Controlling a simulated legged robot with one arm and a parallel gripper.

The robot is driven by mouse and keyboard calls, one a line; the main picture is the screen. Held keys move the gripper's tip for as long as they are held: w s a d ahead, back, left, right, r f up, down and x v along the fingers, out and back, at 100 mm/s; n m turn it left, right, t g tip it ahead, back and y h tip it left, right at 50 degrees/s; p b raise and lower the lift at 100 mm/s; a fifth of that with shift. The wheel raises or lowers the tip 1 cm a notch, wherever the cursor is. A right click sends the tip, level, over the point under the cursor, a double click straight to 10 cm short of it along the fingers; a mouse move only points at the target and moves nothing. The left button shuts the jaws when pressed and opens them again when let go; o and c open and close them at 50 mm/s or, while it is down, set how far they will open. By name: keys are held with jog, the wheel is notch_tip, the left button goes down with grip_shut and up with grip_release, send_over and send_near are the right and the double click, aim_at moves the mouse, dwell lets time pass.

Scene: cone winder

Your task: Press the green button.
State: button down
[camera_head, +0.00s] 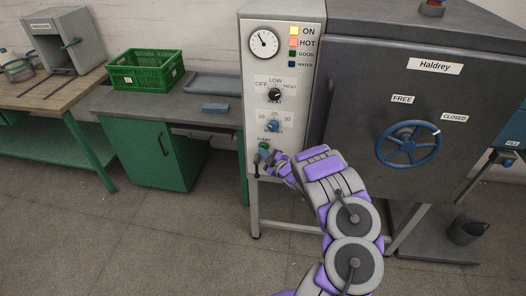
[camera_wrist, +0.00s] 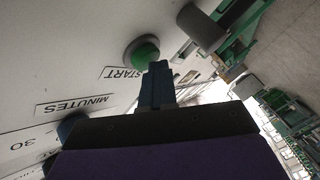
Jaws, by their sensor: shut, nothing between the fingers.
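The green button (camera_wrist: 145,50) sits in a round grey collar on the panel beside the START label in the wrist view. In the head view the green button (camera_head: 263,146) shows low on the light grey control panel (camera_head: 257,79), partly hidden near my gripper. My gripper (camera_head: 268,163) is just below it. In the wrist view my gripper (camera_wrist: 157,68) is shut and empty, its tips close to the button's edge. I cannot tell whether the tips touch it.
A dark cylindrical lever (camera_wrist: 202,27) sticks out next to the button. Two knobs (camera_head: 274,95) (camera_head: 273,126) are above it on the panel. The Haldrey door with a blue handwheel (camera_head: 408,145) is to the right. A green crate (camera_head: 146,71) stands on the left bench.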

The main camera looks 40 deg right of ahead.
jog(key=shift+w+d+r, duration=0.1)
jog(key=shift+d+r, duration=0.3)
jog(key=shift+d, duration=0.1)
jog(key=shift+s+f+b, duration=0.1)
jog(key=shift+s+b, duration=0.1)
jog(key=shift+b, duration=0.15)
jog(key=s+a, duration=0.2)
jog(key=a, duration=0.1)
jog(key=s+a, duration=0.1)
jog(key=shift+s+a+f, duration=0.3)
jog(key=shift+s+f, duration=0.05)
dwell(0.6)
jog(key=shift+a+r, duration=0.1)
jog(key=shift+a, duration=0.2)
